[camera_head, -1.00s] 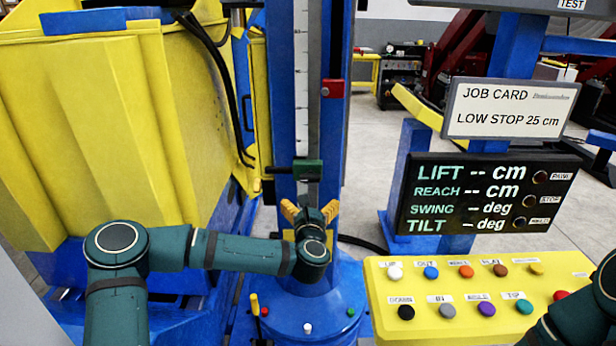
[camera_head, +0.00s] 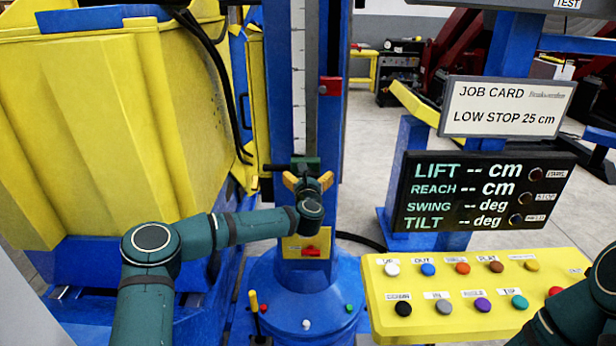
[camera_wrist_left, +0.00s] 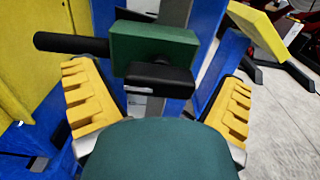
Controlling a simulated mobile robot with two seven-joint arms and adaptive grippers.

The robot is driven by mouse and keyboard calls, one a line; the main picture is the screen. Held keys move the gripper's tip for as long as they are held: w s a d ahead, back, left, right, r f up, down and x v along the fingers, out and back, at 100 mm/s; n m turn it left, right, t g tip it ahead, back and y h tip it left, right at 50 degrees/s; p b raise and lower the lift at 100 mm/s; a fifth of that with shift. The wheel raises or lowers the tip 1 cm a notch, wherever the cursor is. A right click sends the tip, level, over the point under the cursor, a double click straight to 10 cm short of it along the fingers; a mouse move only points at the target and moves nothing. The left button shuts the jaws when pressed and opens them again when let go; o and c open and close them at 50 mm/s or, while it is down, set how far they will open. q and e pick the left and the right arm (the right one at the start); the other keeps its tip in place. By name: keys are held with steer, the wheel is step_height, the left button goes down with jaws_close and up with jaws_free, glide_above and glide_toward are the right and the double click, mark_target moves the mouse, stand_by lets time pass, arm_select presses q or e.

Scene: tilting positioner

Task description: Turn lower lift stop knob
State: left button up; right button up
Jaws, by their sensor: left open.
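The green lower lift stop block (camera_head: 305,162) sits on the blue column beside the scale strip. A black rod sticks out of its left side. In the left wrist view the green block (camera_wrist_left: 153,47) has a black knob (camera_wrist_left: 160,79) on its near face. My left gripper (camera_head: 307,183) is open, its yellow fingers just below and in front of the block. In the wrist view the fingers stand apart on either side of the knob, and I see no contact. My dark green wrist part covers the lower middle of that view. My right gripper is out of view.
A red stop (camera_head: 330,86) sits higher on the column. A job card (camera_head: 507,107) reads "LOW STOP 25 cm". The display (camera_head: 485,193) shows dashes. A yellow button panel (camera_head: 460,295) stands at right, partly behind my right arm. A red switch (camera_head: 312,251) is below my gripper.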

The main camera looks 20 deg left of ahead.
arm_select(q)
steer(key=c, duration=1.2)
